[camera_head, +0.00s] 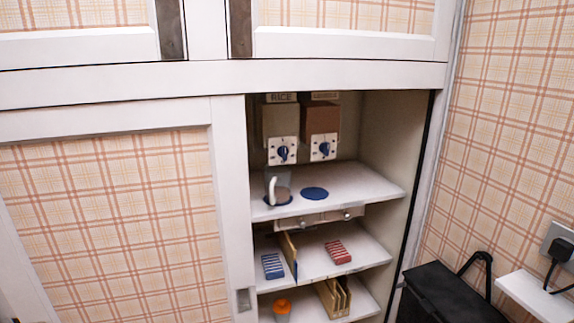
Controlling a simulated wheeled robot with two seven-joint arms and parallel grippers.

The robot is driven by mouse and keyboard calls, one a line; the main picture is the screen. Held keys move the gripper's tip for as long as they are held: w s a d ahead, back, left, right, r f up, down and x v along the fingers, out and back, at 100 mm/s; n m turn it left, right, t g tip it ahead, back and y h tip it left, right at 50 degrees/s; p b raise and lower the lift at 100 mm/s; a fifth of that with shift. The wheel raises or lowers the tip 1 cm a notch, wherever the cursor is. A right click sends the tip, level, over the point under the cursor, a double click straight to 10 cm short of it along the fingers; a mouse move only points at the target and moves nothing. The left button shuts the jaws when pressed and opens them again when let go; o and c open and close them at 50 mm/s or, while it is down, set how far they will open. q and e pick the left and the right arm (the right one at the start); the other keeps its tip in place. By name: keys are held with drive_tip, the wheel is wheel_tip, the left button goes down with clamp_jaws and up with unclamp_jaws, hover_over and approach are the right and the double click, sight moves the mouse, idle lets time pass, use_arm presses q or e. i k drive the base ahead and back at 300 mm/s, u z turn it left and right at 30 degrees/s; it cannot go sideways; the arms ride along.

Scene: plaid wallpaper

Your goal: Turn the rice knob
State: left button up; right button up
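The rice dispenser (280,122) hangs at the back of the open cupboard's upper compartment, on the left, under a label reading RICE. Its blue rice knob (283,153) sits on a white dial plate. A second dispenser (320,121) with its own blue knob (323,149) is just to the right; its label is hard to read. A grey cup (276,184) with a pale handle stands below the rice dispenser on the white shelf (358,186).
A blue disc (314,194) lies on the shelf right of the cup. Lower shelves hold a blue-striped item (272,266), a red-striped item (338,252) and an orange-topped item (282,307). A sliding door (115,225) covers the left. A black bin-like box (450,295) stands at lower right.

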sight(282, 152)
drive_tip(key=u, duration=1.15)
drive_tip(key=i, duration=0.8)
drive_tip(key=z, duration=0.15)
